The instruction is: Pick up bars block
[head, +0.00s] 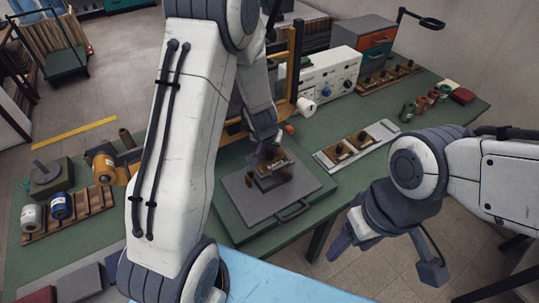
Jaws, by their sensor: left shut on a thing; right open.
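My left gripper (267,150) reaches down over a grey plate with a handle (240,208) on the green table. It is shut on a small dark block with a brass-brown top (273,181), which I take to be the bars block. The block is at or just above the plate; I cannot tell whether it touches. The gripper partly hides it, and any pattern on its face is not readable. My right gripper (341,243) is open and empty, off the front edge of the table, right of the plate.
A pale tray (380,130) with similar brass-topped blocks lies right of the plate. A white control box (330,77) and an orange-fronted drawer unit (377,40) stand behind. Spools on a wooden rack (94,204) are at left.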

